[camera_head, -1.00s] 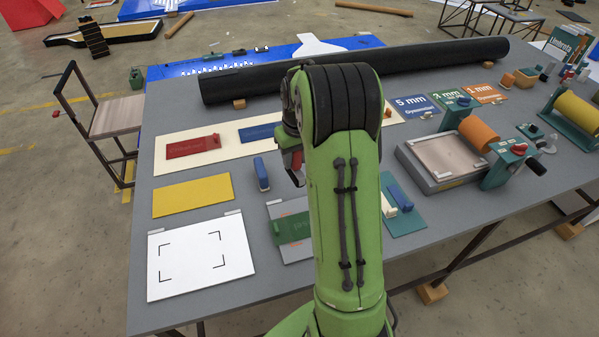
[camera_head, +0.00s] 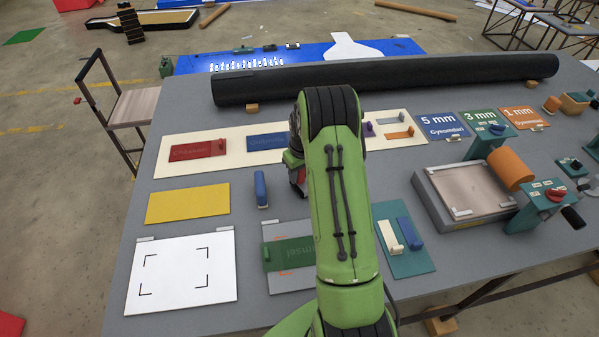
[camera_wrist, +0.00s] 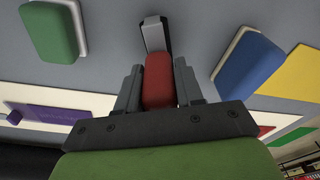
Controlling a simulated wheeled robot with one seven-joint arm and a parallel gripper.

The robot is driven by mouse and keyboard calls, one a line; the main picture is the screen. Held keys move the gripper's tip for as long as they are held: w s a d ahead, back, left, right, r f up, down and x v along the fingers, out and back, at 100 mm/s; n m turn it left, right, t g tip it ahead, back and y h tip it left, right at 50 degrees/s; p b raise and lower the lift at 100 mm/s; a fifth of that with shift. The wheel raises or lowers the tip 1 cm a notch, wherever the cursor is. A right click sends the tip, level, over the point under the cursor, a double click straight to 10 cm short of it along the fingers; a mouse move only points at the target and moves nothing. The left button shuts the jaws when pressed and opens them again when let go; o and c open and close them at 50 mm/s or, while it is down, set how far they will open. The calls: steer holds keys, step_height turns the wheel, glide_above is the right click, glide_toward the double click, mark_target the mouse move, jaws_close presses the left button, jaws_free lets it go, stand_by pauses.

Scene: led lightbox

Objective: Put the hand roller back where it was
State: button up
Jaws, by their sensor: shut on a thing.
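My gripper (camera_wrist: 158,82) is shut on the red handle of a tool, which I take to be the hand roller (camera_wrist: 158,70). A grey and white part of the tool shows beyond the fingertips in the wrist view. In the head view my gripper (camera_head: 297,178) is over the middle of the grey table, just right of a standing blue block (camera_head: 261,190). My arm hides much of it there, with only a bit of red showing. I cannot tell whether the tool touches the table.
A yellow sheet (camera_head: 187,203) and white marked sheet (camera_head: 182,272) lie at left. A green plate (camera_head: 410,265) carries cream and blue blocks. A roller press (camera_head: 470,190) stands at right. A long black roll (camera_head: 380,80) lies along the back. A green block (camera_wrist: 50,25) shows in the wrist view.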

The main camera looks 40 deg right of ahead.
steer(key=shift+f+b, duration=0.15)
steer(key=shift+b, duration=0.15)
steer(key=o, duration=1)
